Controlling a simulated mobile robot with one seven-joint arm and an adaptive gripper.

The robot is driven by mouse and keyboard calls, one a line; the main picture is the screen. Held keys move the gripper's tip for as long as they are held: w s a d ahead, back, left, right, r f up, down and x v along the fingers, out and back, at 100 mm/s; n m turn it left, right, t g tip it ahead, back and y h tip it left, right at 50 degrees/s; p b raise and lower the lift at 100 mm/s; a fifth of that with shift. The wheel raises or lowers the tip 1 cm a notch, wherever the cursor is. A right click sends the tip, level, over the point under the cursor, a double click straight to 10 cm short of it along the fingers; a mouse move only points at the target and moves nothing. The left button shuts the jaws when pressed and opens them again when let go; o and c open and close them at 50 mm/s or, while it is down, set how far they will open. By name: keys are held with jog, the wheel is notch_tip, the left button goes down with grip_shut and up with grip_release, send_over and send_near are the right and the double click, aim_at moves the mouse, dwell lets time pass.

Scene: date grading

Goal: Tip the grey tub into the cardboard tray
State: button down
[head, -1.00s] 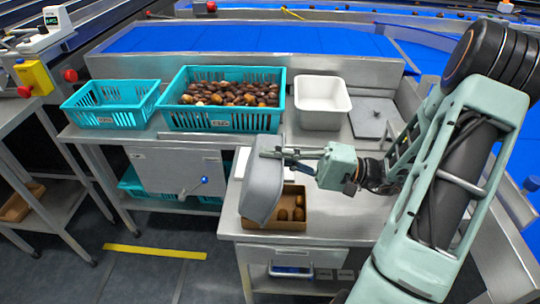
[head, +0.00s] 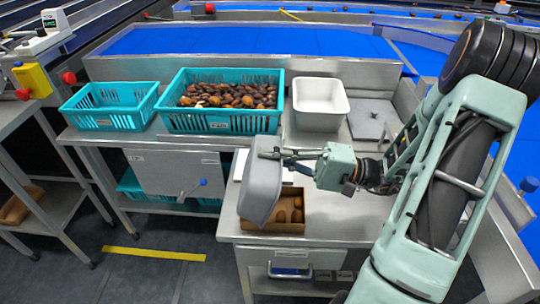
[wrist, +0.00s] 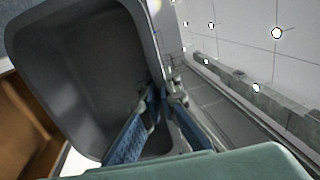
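The grey tub (head: 262,187) is held tipped on its side over the cardboard tray (head: 272,226). My gripper (head: 283,153) is shut on the tub's rim. In the wrist view the gripper fingers (wrist: 150,122) clamp the tub wall, and the visible inside of the tub (wrist: 85,75) looks empty. Several brown dates (head: 290,212) lie in the tray, in its right part. The tub hides the left part of the tray in the head view. A brown edge of the tray (wrist: 25,125) shows at the left of the wrist view.
A teal crate full of dates (head: 222,122), an empty teal crate (head: 112,122) and a white tub (head: 319,117) stand on the bench behind. A grey flat plate (head: 374,118) lies to their right. The steel table (head: 340,222) is clear right of the tray.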

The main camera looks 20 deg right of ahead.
jog(key=shift+r+p, duration=1.65)
jog(key=shift+r, duration=0.7)
jog(key=p, duration=0.2)
jog(key=shift+r+p, duration=0.2)
jog(key=shift+p, duration=0.1)
jog(key=shift+f+p, duration=0.1)
jog(key=shift+p, duration=0.45)
jog(key=a+h+p, duration=0.1)
jog(key=p, duration=0.1)
jog(key=w+a+h+p, duration=0.1)
jog(key=a+p, duration=0.1)
jog(key=p, duration=0.1)
jog(key=a+g+h+p, duration=0.1)
jog(key=a+h+p, duration=0.1)
jog(key=shift+w+r+p, duration=0.3)
jog(key=shift+r, duration=0.1)
jog(key=w+a+f+g+h+p, duration=0.1)
jog(key=a+f+g+h+p, duration=0.1)
jog(key=a+h+p, duration=0.3)
jog(key=w+a+f+g+h+p, duration=0.2)
jog(key=a+f+g+h+p, duration=0.1)
jog(key=h, duration=0.8)
jog(key=shift+w+a+f+g+h+p, duration=0.15)
jog(key=shift+a+f+g+h+p, duration=0.15)
jog(key=shift+a+f+p, duration=0.75)
